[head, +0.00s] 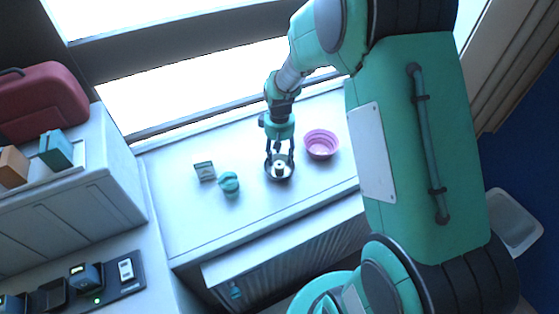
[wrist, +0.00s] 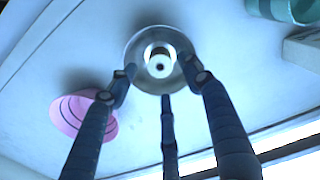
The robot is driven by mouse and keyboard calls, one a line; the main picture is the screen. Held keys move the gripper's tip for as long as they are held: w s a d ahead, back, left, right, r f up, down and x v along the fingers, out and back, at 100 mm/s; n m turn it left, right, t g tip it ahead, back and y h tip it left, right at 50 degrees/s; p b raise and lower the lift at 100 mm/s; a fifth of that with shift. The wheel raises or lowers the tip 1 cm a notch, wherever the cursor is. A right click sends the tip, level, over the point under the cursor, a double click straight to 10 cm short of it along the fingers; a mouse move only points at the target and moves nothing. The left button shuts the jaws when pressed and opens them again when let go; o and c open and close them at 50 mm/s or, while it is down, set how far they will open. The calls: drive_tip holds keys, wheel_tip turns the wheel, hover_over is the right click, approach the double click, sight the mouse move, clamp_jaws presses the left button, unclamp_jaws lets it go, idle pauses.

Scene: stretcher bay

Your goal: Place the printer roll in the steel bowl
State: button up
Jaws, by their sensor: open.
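The steel bowl (head: 270,176) stands on the white counter, and its round rim shows in the wrist view (wrist: 133,52). The white printer roll (head: 279,172) is inside the bowl. In the wrist view the roll (wrist: 159,65) shows end-on, with a dark core hole, near the bowl's middle. My gripper (head: 280,152) points down right above the bowl. Its fingers (wrist: 164,90) are spread apart, and I see nothing gripped between them. Whether a fingertip touches the bowl's rim I cannot tell.
A pink ridged bowl (head: 321,144) stands close to the right of the steel bowl. A teal cup (head: 229,183) and a small grey box (head: 205,171) stand to the left. The counter's front left is clear. A window runs behind.

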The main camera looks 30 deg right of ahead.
wheel_tip(320, 180, up, 6)
drive_tip(key=shift+r+p, duration=0.15)
drive_tip(key=shift+p, duration=0.3)
idle(0.4)
wheel_tip(320, 180, up, 18)
drive_tip(key=t, duration=0.2)
hover_over(279, 165)
drive_tip(key=s+a, duration=0.6)
drive_tip(key=s, duration=0.3)
drive_tip(key=s+a+r+m+t, duration=0.1)
drive_tip(key=s+r, duration=0.3)
drive_tip(key=s, duration=0.5)
drive_tip(key=s+a+r+m+t, duration=0.1)
drive_tip(key=s+a+r+t, duration=0.1)
drive_tip(key=s+r, duration=0.3)
drive_tip(key=s+a, duration=0.1)
drive_tip(key=s, duration=0.3)
drive_tip(key=shift+a+t, duration=0.3)
drive_tip(key=shift+a, duration=0.1)
